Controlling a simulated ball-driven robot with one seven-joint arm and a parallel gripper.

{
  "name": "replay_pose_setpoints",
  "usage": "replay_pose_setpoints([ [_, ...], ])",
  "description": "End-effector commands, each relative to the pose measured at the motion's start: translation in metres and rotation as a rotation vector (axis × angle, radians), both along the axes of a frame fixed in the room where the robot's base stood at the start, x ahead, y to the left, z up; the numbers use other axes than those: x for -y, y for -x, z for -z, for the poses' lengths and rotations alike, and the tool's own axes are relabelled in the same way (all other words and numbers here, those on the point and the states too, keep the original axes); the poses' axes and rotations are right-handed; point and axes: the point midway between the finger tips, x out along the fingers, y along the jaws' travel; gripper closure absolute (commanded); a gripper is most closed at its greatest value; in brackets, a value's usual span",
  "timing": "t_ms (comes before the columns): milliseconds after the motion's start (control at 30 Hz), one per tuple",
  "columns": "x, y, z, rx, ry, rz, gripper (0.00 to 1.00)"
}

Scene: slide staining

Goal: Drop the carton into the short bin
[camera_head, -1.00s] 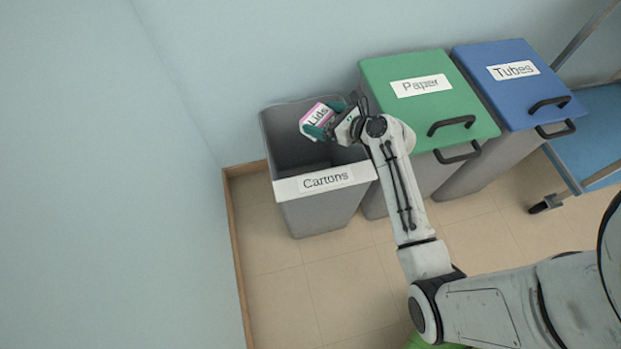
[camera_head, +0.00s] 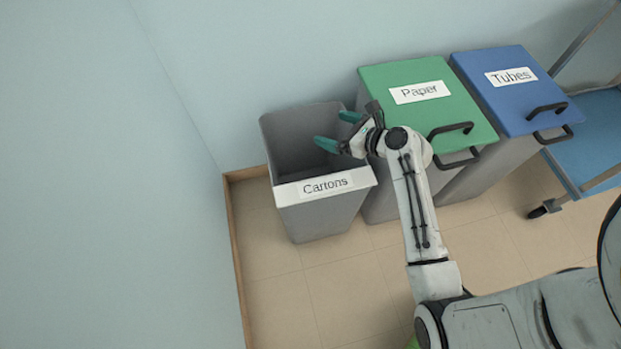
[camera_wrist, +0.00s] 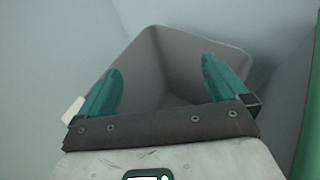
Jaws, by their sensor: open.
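The short grey bin (camera_head: 322,215) is open-topped and labelled "Cartons". It stands at the left of the row, near the wall corner. My gripper (camera_head: 334,130) is over the right part of its opening, with its teal fingers spread and nothing between them. In the wrist view my gripper (camera_wrist: 160,85) is open above the grey inside of the bin (camera_wrist: 178,65). The carton is not visible in either current view. The lower part of the bin's inside is hidden by the bin's front and by my gripper.
A green-lidded bin (camera_head: 385,72) labelled "Paper" stands right beside the short bin, and a blue-lidded bin (camera_head: 497,100) labelled "Tubes" is to its right. Both lids are shut and have black handles. A blue-shelved cart (camera_head: 590,150) is at the far right. Walls close off the left and back.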

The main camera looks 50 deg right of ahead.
Motion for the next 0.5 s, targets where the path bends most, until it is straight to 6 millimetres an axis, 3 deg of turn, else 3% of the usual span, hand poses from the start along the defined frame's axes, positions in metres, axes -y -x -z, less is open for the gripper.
replay_pose_setpoints([
  [200, 0.002, 0.038, -0.018, -0.001, 0.000, 0.001, 0.00],
  [500, 0.003, 0.059, -0.025, 0.000, 0.001, -0.001, 0.00],
])
